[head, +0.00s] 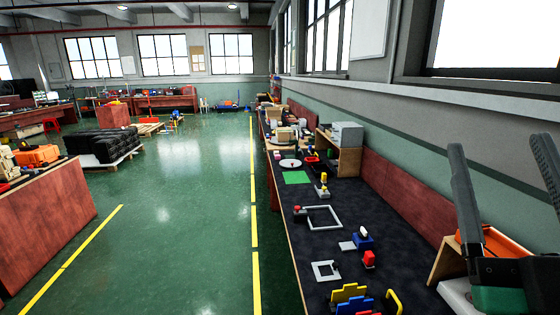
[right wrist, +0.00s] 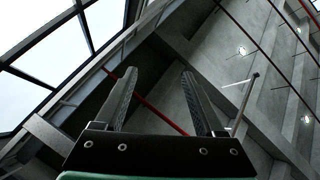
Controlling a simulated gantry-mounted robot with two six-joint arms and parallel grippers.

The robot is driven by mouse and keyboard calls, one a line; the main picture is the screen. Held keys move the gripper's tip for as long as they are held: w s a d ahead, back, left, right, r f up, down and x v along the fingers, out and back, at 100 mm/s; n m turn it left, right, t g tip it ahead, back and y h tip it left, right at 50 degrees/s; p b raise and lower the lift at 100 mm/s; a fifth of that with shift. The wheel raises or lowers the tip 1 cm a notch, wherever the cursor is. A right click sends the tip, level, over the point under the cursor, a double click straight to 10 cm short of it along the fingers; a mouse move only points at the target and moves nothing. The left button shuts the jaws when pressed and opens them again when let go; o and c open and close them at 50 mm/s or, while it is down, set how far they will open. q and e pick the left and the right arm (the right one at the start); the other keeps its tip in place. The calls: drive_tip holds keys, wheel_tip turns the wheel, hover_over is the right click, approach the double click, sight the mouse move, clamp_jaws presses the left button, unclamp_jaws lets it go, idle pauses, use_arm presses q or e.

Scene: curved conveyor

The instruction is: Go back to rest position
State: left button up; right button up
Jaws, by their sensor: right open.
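My right gripper (head: 505,170) is at the right edge of the head view, raised with its two dark fingers pointing up. The fingers stand wide apart with nothing between them. In the right wrist view the same gripper (right wrist: 157,90) is open and empty, and behind it are only the ceiling, a window and beams. My left gripper is not in the head view.
A long dark workbench (head: 345,215) runs along the right wall.

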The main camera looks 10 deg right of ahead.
drive_tip(key=s+a+r+n+t+y, duration=0.15)
drive_tip(key=s+a+y, duration=0.25)
drive_tip(key=a+y, duration=0.5)
use_arm(q)
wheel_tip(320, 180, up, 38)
drive_tip(key=p, duration=3.8)
use_arm(e)
wheel_tip(320, 180, up, 38)
drive_tip(key=w+d+m+y, duration=0.1)
drive_tip(key=d, duration=0.1)
drive_tip(key=shift+d+r+t+y, duration=0.25)
drive_tip(key=shift+d+t+y, duration=0.05)
drive_tip(key=shift+d+t, duration=0.15)
